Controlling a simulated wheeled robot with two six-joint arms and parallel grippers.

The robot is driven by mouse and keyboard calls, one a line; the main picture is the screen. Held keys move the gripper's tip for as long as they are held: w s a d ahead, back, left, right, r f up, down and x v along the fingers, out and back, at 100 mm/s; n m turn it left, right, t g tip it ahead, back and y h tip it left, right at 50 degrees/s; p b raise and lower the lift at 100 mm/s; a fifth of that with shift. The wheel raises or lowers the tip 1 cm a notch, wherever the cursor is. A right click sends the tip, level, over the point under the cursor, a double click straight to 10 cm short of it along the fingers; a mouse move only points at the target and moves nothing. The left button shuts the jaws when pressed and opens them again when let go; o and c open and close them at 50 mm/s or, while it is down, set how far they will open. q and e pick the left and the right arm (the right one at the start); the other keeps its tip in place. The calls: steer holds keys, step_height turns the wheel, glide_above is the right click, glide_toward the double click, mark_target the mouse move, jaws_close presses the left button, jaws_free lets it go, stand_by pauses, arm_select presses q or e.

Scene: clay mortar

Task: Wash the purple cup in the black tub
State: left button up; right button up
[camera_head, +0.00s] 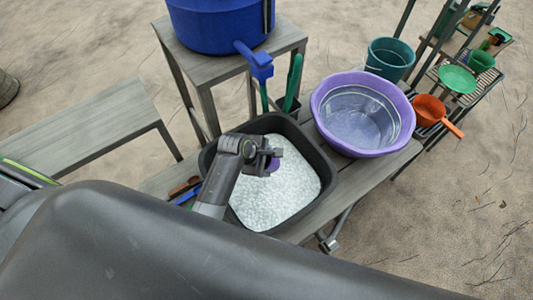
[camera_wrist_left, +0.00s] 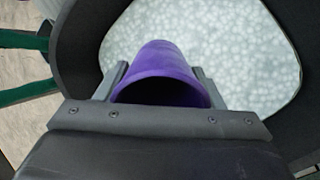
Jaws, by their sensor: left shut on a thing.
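My left gripper (camera_head: 268,158) is over the black tub (camera_head: 327,186), which is filled with white foam (camera_head: 284,188). It is shut on the purple cup (camera_wrist_left: 165,65). In the head view only a small part of the cup (camera_head: 273,165) shows beside the fingers. In the left wrist view the cup lies between the two fingers (camera_wrist_left: 160,85), its dark open mouth toward the camera and its other end toward the foam. I cannot tell whether the cup touches the foam. My right gripper is not in view.
A purple basin (camera_head: 322,97) stands right of the tub on the wooden bench. A blue barrel with a blue tap (camera_head: 258,65) stands on a higher stand behind. A teal bucket (camera_head: 390,59), an orange pan (camera_head: 430,110) and a rack are at the right. Sandy ground surrounds them.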

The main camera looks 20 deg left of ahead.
arm_select(q)
step_height(320, 180, down, 6)
steer(key=shift+r, duration=0.1)
step_height(320, 180, down, 6)
steer(key=b, duration=0.5)
steer(key=shift+r, duration=0.25)
steer(key=shift+f+b, duration=0.85)
steer(key=shift+b, duration=0.35)
steer(key=shift+f, duration=0.25)
steer(key=shift+f, duration=0.35)
steer(key=shift+r, duration=0.1)
